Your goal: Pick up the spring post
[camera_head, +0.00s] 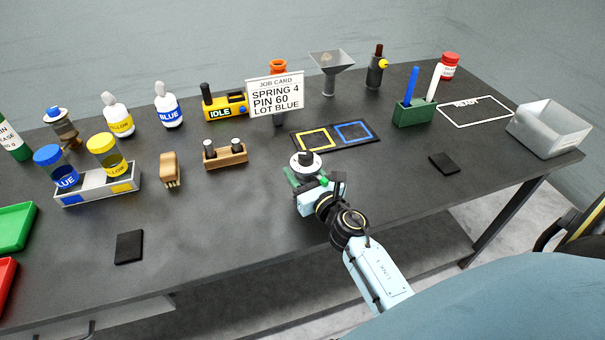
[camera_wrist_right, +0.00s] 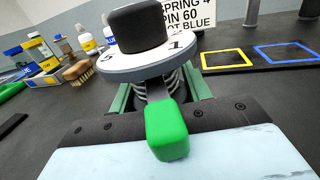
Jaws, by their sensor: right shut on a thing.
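The spring post (camera_head: 305,160) has a pale round dial with numbers, a black knob on top and a coil spring below. It is in the middle of the table's near half in the head view. In the right wrist view the spring post (camera_wrist_right: 150,60) fills the upper middle, with a green-tipped lever (camera_wrist_right: 167,132) pointing toward the camera. My right gripper (camera_head: 310,180) is shut on it below the dial, with green fingers on both sides of the spring. Its foot is hidden, so I cannot tell whether it touches the table. My left gripper is not in view.
Behind the post stand a job card (camera_head: 275,95) and a black mat (camera_head: 328,147) with yellow and blue squares. A wooden block (camera_head: 225,156) with two pegs and a brush (camera_head: 170,170) are left. A green holder (camera_head: 414,113) and grey bin (camera_head: 550,131) are right.

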